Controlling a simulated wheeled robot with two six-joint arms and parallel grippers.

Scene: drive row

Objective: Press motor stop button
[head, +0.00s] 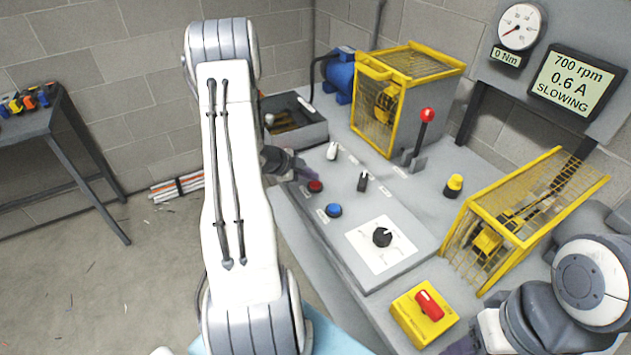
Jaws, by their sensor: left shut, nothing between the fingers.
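A round red button (315,186) sits on the sloped grey control panel, beside a blue button (333,210). My left gripper (306,172) is shut and empty, just above and behind the red button at the panel's left edge. Its fingertips are small and dark here, and I cannot tell whether they touch the button. The display (564,82) reads 700 rpm, 0.6 A, SLOWING. My right arm is at the lower right; its gripper (466,346) is partly cut off by the bottom edge, and its fingers are unclear.
The panel also carries toggle switches (363,181) and a black knob (382,237). A red-knobbed lever (427,116), yellow guards (530,215), a yellow button (454,186) and a yellow box with a red switch (429,305) stand around it. A side table (45,122) is at the left.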

